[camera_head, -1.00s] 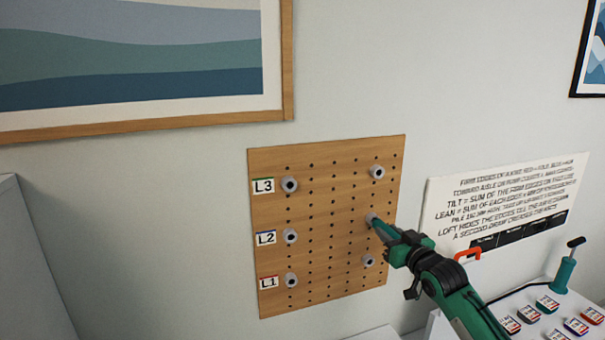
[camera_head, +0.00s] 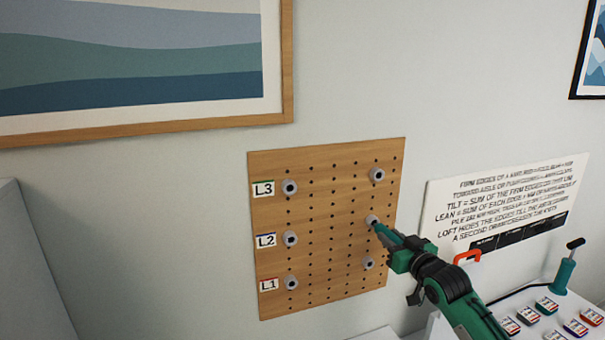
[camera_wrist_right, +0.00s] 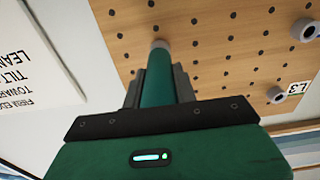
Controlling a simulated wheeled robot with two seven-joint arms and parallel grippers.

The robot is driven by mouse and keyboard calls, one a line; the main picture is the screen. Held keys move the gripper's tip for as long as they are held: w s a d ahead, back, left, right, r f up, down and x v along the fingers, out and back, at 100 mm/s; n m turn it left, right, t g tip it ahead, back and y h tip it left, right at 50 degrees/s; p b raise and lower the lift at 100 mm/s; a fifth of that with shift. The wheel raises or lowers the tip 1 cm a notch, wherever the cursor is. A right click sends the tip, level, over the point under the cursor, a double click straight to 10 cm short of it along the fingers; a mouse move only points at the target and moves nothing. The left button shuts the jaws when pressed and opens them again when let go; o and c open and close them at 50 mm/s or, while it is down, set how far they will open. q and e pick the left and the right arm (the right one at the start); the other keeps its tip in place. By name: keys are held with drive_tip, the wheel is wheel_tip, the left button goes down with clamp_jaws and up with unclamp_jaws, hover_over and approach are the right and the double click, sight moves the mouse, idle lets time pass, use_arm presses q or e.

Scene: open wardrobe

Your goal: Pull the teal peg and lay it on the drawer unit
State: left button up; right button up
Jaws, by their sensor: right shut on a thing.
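The teal peg (camera_head: 387,233) points at a grey round socket (camera_head: 371,220) on the right side of the wooden pegboard (camera_head: 330,165). My right gripper (camera_head: 396,241) is shut on the peg. In the right wrist view the peg (camera_wrist_right: 157,80) runs from between the fingers to the grey socket (camera_wrist_right: 160,45). I cannot tell whether its tip is still inside the socket or just clear of it. A white surface (camera_head: 490,300) at the lower right may be the drawer unit. My left gripper is not in view.
Several other grey sockets sit on the board, three beside labels L1 (camera_head: 268,285), L2 (camera_head: 265,239) and L3 (camera_head: 262,189). A lettered sign (camera_head: 505,200) hangs there.

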drive_tip(key=shift+p+v, duration=0.45)
drive_tip(key=shift+v, duration=0.4)
idle(0.6)
drive_tip(key=shift+s+r, duration=0.15)
drive_tip(key=shift+s, duration=0.05)
drive_tip(key=shift+p+v, duration=0.65)
drive_tip(key=shift+v, duration=1.05)
